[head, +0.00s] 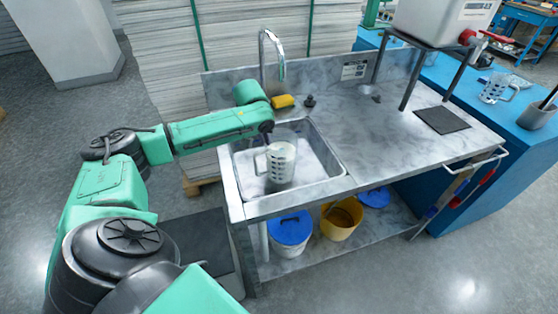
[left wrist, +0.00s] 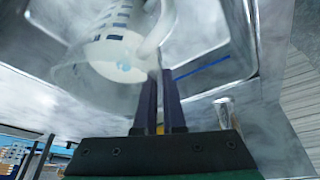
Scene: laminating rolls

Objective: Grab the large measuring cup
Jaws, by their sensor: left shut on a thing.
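A clear measuring cup (head: 281,164) with dark markings stands in the steel sink (head: 328,181). In the left wrist view the cup (left wrist: 112,48) is at the upper left, with its pale curved handle (left wrist: 160,32) reaching to my fingertips. My left gripper (head: 268,141) comes down from above beside the cup's rim. In the left wrist view its dark fingers (left wrist: 160,82) are close together, shut on the handle. The fingertips are partly hidden in the head view. My right gripper is in neither view.
A chrome faucet (head: 272,57) and a yellow sponge (head: 283,101) are behind the sink. A white tank (head: 440,18) stands on a raised frame.

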